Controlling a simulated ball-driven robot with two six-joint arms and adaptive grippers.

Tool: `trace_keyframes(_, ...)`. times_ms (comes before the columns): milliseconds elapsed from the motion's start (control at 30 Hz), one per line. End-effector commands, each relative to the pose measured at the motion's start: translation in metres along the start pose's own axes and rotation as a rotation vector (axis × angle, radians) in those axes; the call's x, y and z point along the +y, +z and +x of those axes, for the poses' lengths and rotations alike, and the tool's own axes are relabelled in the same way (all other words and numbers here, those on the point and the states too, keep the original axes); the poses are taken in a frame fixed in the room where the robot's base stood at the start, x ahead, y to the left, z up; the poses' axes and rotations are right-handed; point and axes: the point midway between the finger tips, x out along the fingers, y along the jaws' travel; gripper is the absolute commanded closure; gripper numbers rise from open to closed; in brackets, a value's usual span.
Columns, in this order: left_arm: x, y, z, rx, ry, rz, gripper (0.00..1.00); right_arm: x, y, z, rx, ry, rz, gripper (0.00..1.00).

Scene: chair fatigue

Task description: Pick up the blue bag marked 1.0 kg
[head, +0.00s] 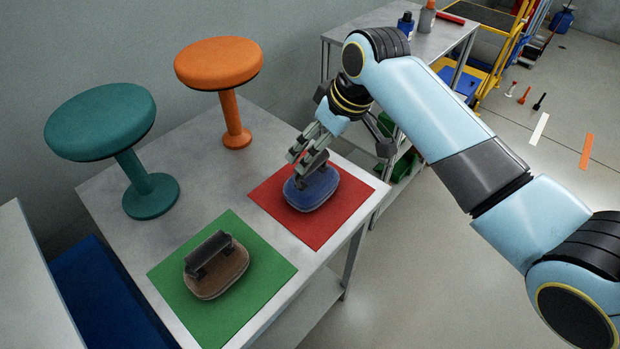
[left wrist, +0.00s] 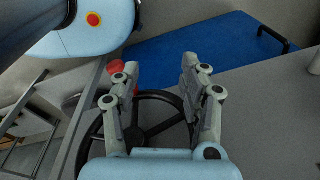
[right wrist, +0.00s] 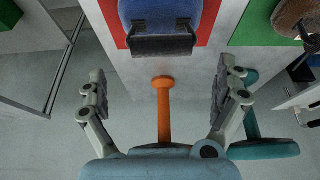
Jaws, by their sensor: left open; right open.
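The blue bag (head: 311,188) lies on a red mat (head: 345,205) on the grey table. Its dark handle (right wrist: 160,45) shows in the right wrist view, just ahead of the fingertips and centred between them. No weight mark is legible. My right gripper (head: 309,160) is open above the bag, close to its handle; the fingers partly hide the handle in the head view. In the right wrist view my right gripper (right wrist: 161,78) is empty. My left gripper (left wrist: 158,75) shows only in the left wrist view, open and empty, away from the bag.
A brown bag (head: 217,275) with a dark handle lies on a green mat (head: 270,268) nearer me. A teal stool (head: 100,118) and an orange stool (head: 218,65) stand on the table behind. A black wheel (left wrist: 150,115) and blue panel (left wrist: 205,50) are near my left gripper.

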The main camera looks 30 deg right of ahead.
Motion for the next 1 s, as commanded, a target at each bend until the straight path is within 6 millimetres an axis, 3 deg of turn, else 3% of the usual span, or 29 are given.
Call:
trace_keyframes(133,0.000,0.006,0.000,-0.009,0.000,0.000,0.56,0.000,0.001,0.012,-0.001,0.000,0.001,0.00)
trace_keyframes(467,-0.001,-0.024,-0.004,0.034,-0.001,-0.001,0.56,-0.003,0.005,0.058,-0.002,0.000,0.001,0.00)
trace_keyframes(733,-0.001,-0.019,-0.003,0.026,-0.001,-0.001,0.56,-0.003,0.005,0.062,0.000,0.001,0.000,0.00)
trace_keyframes(1000,-0.001,-0.010,-0.003,0.013,-0.001,-0.001,0.56,-0.003,0.005,0.062,0.000,0.001,0.000,0.33)
